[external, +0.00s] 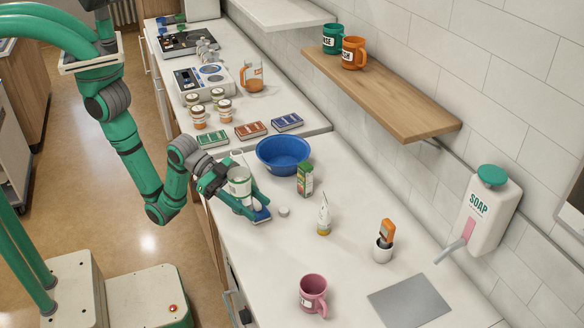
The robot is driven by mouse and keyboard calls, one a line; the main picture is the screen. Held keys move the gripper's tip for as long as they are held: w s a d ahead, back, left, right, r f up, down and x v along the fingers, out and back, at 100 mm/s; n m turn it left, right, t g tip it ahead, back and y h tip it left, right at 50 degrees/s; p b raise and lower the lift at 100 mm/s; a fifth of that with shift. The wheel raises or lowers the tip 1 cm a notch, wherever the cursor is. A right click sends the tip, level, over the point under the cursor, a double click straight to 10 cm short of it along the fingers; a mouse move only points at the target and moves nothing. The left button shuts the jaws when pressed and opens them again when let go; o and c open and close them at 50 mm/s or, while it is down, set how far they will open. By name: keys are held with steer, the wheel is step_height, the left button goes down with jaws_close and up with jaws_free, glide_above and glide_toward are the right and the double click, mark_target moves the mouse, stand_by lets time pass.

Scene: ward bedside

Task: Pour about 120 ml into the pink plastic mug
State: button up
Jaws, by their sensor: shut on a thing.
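The pink plastic mug (311,287) stands upright on the near part of the white counter, its handle to the right. Its inside cannot be made out. My gripper (248,200) is over the counter's left edge, well behind and to the left of the mug. It is shut on a white container with green on it (239,186), which looks about upright. The fingers hide part of this container, and its contents cannot be seen. A small blue patch shows by the fingertips; I cannot tell what it belongs to.
A blue bowl (284,152), green carton (305,178), white tube (324,216), small pale cap (284,211) and white cup with an orange-topped item (383,250) stand nearby. A grey mat (411,301) lies right of the mug. A soap dispenser (487,213) hangs on the wall.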

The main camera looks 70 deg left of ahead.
steer(key=w+d+f+n+t+y, duration=0.1)
steer(key=w+d+f, duration=0.1)
steer(key=w+d+f+n+t+y, duration=0.1)
steer(key=w+d+f+n+y, duration=0.1)
steer(key=w, duration=0.1)
steer(key=w+d+f+n+t+y, duration=0.1)
steer(key=w+d+f+n, duration=0.1)
steer(key=w+d, duration=0.1)
steer(key=shift+w+d+f+t+y, duration=0.1)
steer(key=shift+w+f+t+y, duration=0.15)
steer(key=shift+f+t+y, duration=0.05)
steer(key=d, duration=0.1)
steer(key=w+d+f+n+y, duration=0.1)
steer(key=d+f+t+y, duration=0.1)
steer(key=shift+w+d+f+n, duration=0.15)
steer(key=shift+w+n, duration=0.1)
steer(key=shift+n, duration=0.15)
steer(key=shift+n+t+y, duration=0.3)
steer(key=shift+n+y, duration=0.6)
steer(key=d, duration=0.1)
steer(key=d+f, duration=0.1)
steer(key=d, duration=0.2)
steer(key=shift+s+f, duration=0.3)
steer(key=shift+f, duration=0.1)
steer(key=shift+s+d+f+y, duration=0.25)
steer(key=shift+d+y, duration=0.05)
steer(key=shift+d, duration=0.35)
steer(key=shift+a, duration=0.15)
